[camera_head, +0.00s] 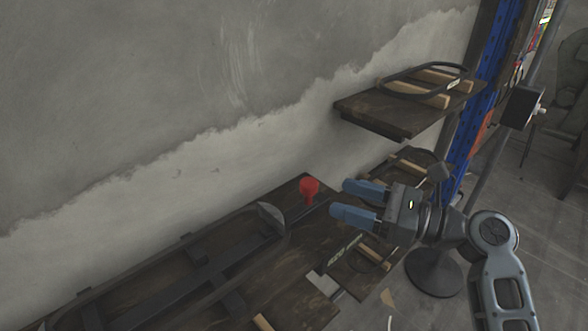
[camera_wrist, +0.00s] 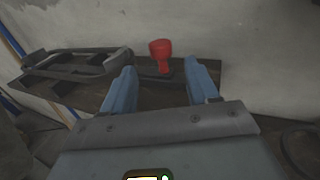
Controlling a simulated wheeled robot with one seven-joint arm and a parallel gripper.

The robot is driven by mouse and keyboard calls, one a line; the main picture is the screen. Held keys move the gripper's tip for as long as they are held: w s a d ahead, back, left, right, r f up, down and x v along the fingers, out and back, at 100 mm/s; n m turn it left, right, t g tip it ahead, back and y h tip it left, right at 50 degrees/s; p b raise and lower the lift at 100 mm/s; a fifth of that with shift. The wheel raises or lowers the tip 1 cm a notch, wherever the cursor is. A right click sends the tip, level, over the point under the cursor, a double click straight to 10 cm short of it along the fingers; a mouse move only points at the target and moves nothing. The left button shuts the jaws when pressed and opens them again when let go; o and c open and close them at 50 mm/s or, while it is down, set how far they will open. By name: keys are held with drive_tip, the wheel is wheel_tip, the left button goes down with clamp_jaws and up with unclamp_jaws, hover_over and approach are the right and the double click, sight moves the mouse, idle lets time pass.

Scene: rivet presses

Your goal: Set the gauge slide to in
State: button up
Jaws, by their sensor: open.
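A red knob (camera_head: 309,187) stands upright near the wall-side end of a dark wooden bench top. It also shows in the wrist view (camera_wrist: 160,52), on a dark base. It appears to be the gauge slide's handle, but no label tells this, and its in or out setting cannot be read. My gripper (camera_head: 341,200) is open and empty, with two blue fingers pointing at the knob from the right. In the wrist view, the knob shows beyond my gripper (camera_wrist: 162,76), in the gap between the fingertips, with nothing seen touching it.
A long dark metal frame (camera_head: 205,262) lies on the bench top (camera_head: 150,308) left of the knob. A wooden shelf (camera_head: 375,117) with a black hoop and wooden bars is above right. The grey wall (camera_head: 150,100) rises close behind. A blue post (camera_head: 478,115) stands at right.

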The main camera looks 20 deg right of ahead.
sight(309, 181)
drive_tip(key=shift+w+a+r, duration=0.15)
drive_tip(key=shift+w+r, duration=0.2)
drive_tip(key=shift+r, duration=0.05)
drive_tip(key=shift+w+a, duration=0.2)
drive_tip(key=shift+w, duration=0.05)
drive_tip(key=shift+p+x, duration=0.4)
drive_tip(key=shift+x, duration=3.1)
drive_tip(key=shift+s, duration=0.1)
clamp_jaws()
